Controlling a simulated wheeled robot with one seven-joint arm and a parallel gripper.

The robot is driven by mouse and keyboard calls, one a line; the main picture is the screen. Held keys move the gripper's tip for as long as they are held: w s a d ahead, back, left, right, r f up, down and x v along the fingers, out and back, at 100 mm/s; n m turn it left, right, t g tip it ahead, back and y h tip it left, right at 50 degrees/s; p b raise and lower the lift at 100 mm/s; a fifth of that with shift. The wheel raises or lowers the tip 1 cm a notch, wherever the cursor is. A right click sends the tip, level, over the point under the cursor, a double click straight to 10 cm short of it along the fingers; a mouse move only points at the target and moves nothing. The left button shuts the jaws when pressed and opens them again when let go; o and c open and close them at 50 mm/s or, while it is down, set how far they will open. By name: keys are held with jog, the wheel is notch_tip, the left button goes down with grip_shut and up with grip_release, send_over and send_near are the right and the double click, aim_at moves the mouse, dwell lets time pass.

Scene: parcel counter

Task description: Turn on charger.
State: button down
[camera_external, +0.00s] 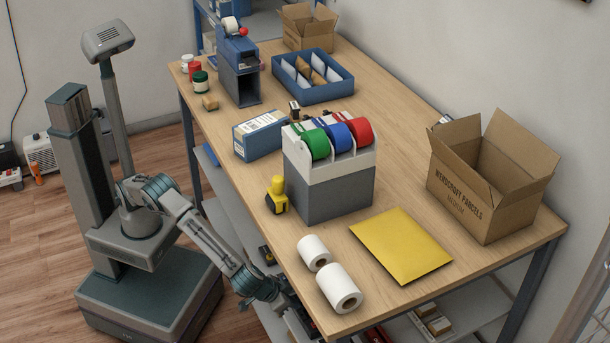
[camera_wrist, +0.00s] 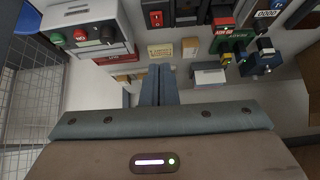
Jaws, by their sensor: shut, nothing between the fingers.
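My gripper (camera_wrist: 160,70) is shut and empty, its two fingers together in the middle of the wrist view. In the external view my gripper (camera_external: 285,298) is low beside the table's near edge, partly hidden there. Ahead of the fingers, a dark unit with a red rocker switch (camera_wrist: 155,19) shows at the top. I cannot tell which device is the charger or whether the switch is on. A pale box with green and red buttons and a black knob (camera_wrist: 107,35) is at upper left. A green unit with a red switch piece (camera_wrist: 224,23) is at upper right. The fingers appear apart from all.
A yellow label (camera_wrist: 160,50) and small tan box (camera_wrist: 190,46) lie between the devices and fingers. A grey box (camera_wrist: 209,77) is right of the fingers. A wire basket (camera_wrist: 20,100) stands left. White rolls (camera_external: 339,287) and a yellow envelope (camera_external: 400,245) lie on the table (camera_external: 390,190).

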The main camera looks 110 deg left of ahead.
jog(key=shift+w+d, duration=0.1)
jog(key=shift+d, duration=0.05)
jog(key=b, duration=0.3)
send_over(312, 325)
notch_tip(312, 325, down, 8)
jog(key=shift+d+f, duration=0.1)
jog(key=shift+d, duration=0.05)
jog(key=shift+s+d+f, duration=0.1)
jog(key=shift+s+f, duration=0.05)
jog(key=shift+f, duration=0.45)
jog(key=shift+s+d+f, duration=0.1)
jog(key=shift+f, duration=0.45)
jog(key=shift+f+b, duration=0.35)
jog(key=shift+f, duration=0.3)
jog(key=shift+s, duration=0.1)
jog(key=shift+s+d+f+b, duration=0.1)
jog(key=shift+d+f+b, duration=0.05)
jog(key=shift+f+b, duration=0.6)
jog(key=shift+r, duration=0.4)
jog(key=shift+r+p, duration=0.15)
jog(key=shift+p, duration=0.15)
